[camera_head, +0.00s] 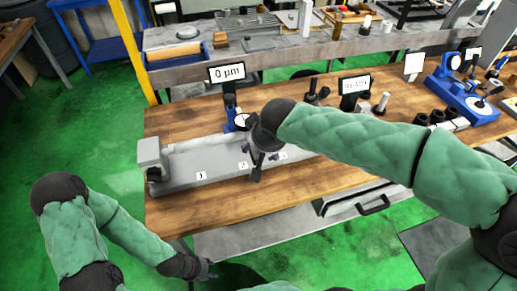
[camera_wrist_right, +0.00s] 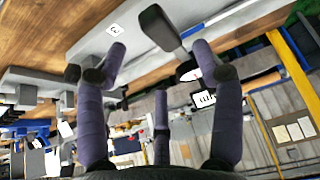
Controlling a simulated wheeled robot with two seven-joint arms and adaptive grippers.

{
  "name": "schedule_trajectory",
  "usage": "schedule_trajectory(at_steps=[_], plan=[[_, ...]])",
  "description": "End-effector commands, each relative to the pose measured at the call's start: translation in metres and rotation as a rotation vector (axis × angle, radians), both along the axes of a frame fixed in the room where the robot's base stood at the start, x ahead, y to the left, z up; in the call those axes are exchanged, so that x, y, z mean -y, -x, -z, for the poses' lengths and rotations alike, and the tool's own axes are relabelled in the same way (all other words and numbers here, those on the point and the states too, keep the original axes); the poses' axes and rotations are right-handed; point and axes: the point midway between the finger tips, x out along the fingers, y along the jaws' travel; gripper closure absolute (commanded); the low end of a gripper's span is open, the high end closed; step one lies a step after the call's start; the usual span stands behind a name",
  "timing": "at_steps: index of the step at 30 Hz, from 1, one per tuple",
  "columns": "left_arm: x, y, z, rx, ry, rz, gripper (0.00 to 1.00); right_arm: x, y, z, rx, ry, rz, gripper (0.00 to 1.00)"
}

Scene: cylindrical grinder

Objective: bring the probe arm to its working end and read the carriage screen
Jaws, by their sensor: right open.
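The grey bed (camera_head: 205,165) of the grinder lies on the wooden bench, with labels 1, 2 and 3 along its front. The carriage screen (camera_head: 226,73) reads "0 µm" above a blue post (camera_head: 230,108) with a round white dial (camera_head: 242,121). My right gripper (camera_head: 257,172) hangs over the bed's right part, near labels 2 and 3. In the wrist view its purple fingers (camera_wrist_right: 158,85) are spread. A dark, rounded bar (camera_wrist_right: 160,27), perhaps the probe arm, shows beyond and between the fingertips; contact cannot be told. My left gripper (camera_head: 206,270) is low in front of the bench, its fingers unclear.
A grey block (camera_head: 150,152) stands at the bed's left end. A second screen (camera_head: 355,84), dark posts and a blue instrument (camera_head: 465,95) stand to the right. A yellow post (camera_head: 133,45) rises behind the bench. The front left of the wooden top is clear.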

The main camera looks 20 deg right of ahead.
Motion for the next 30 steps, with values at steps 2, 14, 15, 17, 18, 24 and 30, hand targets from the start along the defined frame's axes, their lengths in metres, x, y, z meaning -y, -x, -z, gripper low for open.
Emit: schedule_trajectory(at_steps=[2,14,15,17,18,24,30], plan=[[0.0,0.0,0.0,0.0,0.0,0.0,0.6,0.0,0.007,-0.014,0.005,-0.003,-0.001,0.33],[0.0,0.0,0.0,0.0,0.0,0.0,0.6,0.001,0.021,-0.037,-0.001,0.0,0.0,0.33],[0.0,0.0,0.0,0.0,0.0,0.0,0.6,0.001,0.021,-0.037,-0.001,0.0,0.0,0.33],[0.0,0.0,0.0,0.0,0.0,0.0,0.6,0.001,0.021,-0.037,-0.001,0.0,0.0,0.33],[0.0,0.0,0.0,0.0,0.0,0.0,0.6,0.001,0.021,-0.037,-0.001,0.0,0.0,0.33],[0.0,0.0,0.0,0.0,0.0,0.0,0.6,0.001,0.021,-0.037,-0.001,0.0,0.0,0.33],[0.0,0.0,0.0,0.0,0.0,0.0,0.6,0.001,0.021,-0.037,-0.001,0.0,0.0,0.33]])
